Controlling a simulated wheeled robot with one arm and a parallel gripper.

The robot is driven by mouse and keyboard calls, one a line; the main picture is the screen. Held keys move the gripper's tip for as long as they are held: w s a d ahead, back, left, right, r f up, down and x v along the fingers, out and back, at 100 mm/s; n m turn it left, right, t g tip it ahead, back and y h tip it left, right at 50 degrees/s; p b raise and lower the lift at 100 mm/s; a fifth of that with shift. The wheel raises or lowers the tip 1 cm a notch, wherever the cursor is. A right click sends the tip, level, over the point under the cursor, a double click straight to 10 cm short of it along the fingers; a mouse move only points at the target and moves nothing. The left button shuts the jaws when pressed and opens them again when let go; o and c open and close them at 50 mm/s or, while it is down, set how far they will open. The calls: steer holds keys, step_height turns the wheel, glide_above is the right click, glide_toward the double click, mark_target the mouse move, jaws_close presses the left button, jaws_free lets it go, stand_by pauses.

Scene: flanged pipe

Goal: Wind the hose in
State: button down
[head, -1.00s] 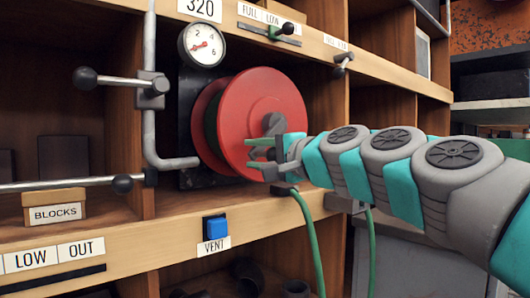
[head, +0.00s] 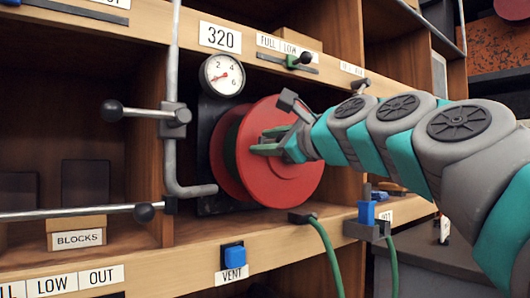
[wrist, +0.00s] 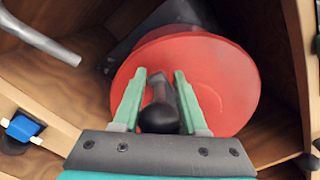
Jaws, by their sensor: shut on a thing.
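The red hose reel (head: 297,178) stands in an open shelf bay and also fills the middle of the wrist view (wrist: 225,75). The handle's round black end points towards the wrist camera. The green hose (head: 325,256) hangs down from a dark guide (head: 302,216) on the shelf edge below the reel. The fingers hide the handle in the head view.
A grey pipe (head: 170,150) with a black-knobbed lever (head: 112,110) stands left of the reel. A gauge (head: 222,75) is above it. A blue VENT button (head: 233,251) is on the shelf front below. A blue part (head: 366,212) stands under my arm at right.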

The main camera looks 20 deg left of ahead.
steer(key=shift+w+d+r+m, duration=0.2)
steer(key=shift+w+r+m, duration=0.1)
steer(key=shift+m, duration=0.4)
steer(key=c, duration=0.9)
jaws_free()
steer(key=shift+o, duration=0.7)
steer(key=shift+w+d, duration=0.1)
steer(key=shift+o, duration=1.4)
steer(key=shift+r, duration=0.1)
steer(key=shift+s, duration=0.2)
steer(key=shift+s+d+r, duration=0.15)
steer(key=shift+s+d, duration=0.3)
steer(key=shift+d, duration=0.05)
steer(key=v, duration=0.6)
steer(key=shift+b, duration=0.3)
